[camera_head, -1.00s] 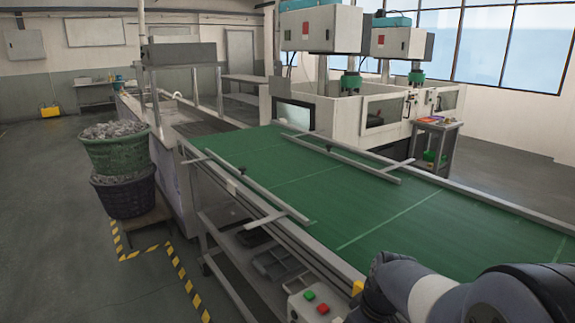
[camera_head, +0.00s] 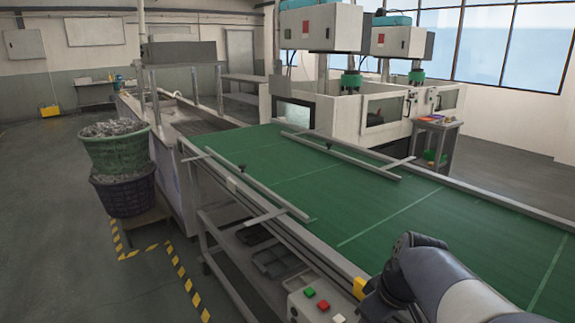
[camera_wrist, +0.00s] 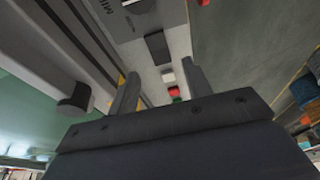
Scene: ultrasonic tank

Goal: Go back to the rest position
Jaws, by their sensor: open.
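My gripper (camera_wrist: 160,90) shows in the wrist view with its two fingers apart and nothing between them. Beyond the fingers is the conveyor's control box, with a red button (camera_wrist: 174,93) and a pale button visible. In the head view my arm reaches in at the lower right, in front of the green conveyor belt (camera_head: 390,215). The gripper itself is hidden in that view.
The control box (camera_head: 318,304) with green and red buttons is on the conveyor's near side. Metal guide rails (camera_head: 255,185) lie over the belt. Stacked baskets (camera_head: 120,170) stand at left by yellow-black floor tape. White machines (camera_head: 335,110) stand behind.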

